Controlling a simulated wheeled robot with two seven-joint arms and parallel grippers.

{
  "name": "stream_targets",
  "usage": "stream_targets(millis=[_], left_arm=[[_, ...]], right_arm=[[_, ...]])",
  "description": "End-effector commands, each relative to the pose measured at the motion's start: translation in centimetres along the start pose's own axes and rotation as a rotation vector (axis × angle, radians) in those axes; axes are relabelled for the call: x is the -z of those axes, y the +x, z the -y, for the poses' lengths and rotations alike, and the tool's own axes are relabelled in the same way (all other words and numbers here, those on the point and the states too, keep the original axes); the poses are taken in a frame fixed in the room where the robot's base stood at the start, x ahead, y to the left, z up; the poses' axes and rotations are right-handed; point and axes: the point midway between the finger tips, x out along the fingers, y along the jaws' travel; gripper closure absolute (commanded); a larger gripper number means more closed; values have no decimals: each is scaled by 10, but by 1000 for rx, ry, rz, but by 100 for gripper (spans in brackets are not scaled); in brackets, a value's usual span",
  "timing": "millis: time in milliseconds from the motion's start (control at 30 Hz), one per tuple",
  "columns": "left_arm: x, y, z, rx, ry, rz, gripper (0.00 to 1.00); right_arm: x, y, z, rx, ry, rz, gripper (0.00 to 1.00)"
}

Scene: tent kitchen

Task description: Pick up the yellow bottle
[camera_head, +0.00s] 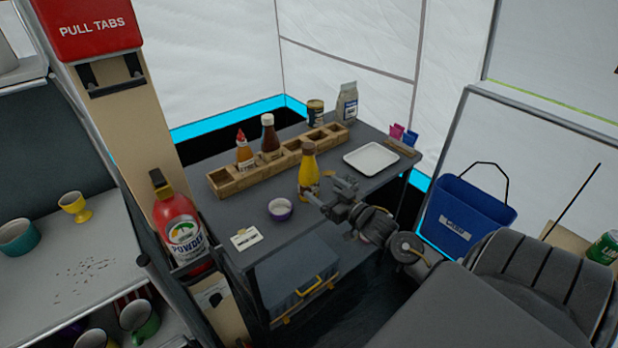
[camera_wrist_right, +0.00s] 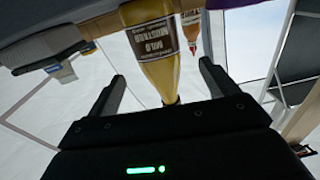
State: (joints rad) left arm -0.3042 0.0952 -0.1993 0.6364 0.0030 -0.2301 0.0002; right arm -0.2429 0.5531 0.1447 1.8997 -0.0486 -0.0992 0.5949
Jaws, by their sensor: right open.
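The yellow bottle (camera_head: 309,174) is a mustard bottle with a brown cap, upright on the grey table (camera_head: 285,238) near its front edge. My right gripper (camera_head: 327,193) is at table height just to the right of the bottle, at its lower part. In the right wrist view the bottle (camera_wrist_right: 158,65) appears upside down, with its label facing the camera, between the two open fingers of my right gripper (camera_wrist_right: 165,90). The fingers stand on either side of it with gaps showing; I cannot tell whether any part touches. My left gripper is not in view.
A wooden condiment box (camera_head: 226,183) with a red-capped bottle (camera_head: 245,153) and a dark sauce bottle (camera_head: 270,138) stands behind. A white tray (camera_head: 371,159) lies to the right. A purple bowl (camera_head: 280,210) and a card (camera_head: 246,239) are left.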

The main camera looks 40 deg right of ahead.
Motion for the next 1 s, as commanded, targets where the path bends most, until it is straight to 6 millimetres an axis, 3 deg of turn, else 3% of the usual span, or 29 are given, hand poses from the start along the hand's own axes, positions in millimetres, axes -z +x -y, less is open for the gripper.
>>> stream_targets(millis=[267, 600, 867, 1000], left_arm=[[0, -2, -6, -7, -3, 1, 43], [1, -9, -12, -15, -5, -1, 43], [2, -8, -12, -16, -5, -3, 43], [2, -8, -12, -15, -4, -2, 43]], right_arm=[[0, 11, 0, 1, 0, 0, 14], [-4, 55, -3, 0, 1, 1, 14], [-5, 58, -2, 1, 0, 2, 14], [-5, 58, -2, 1, 0, 2, 28]])
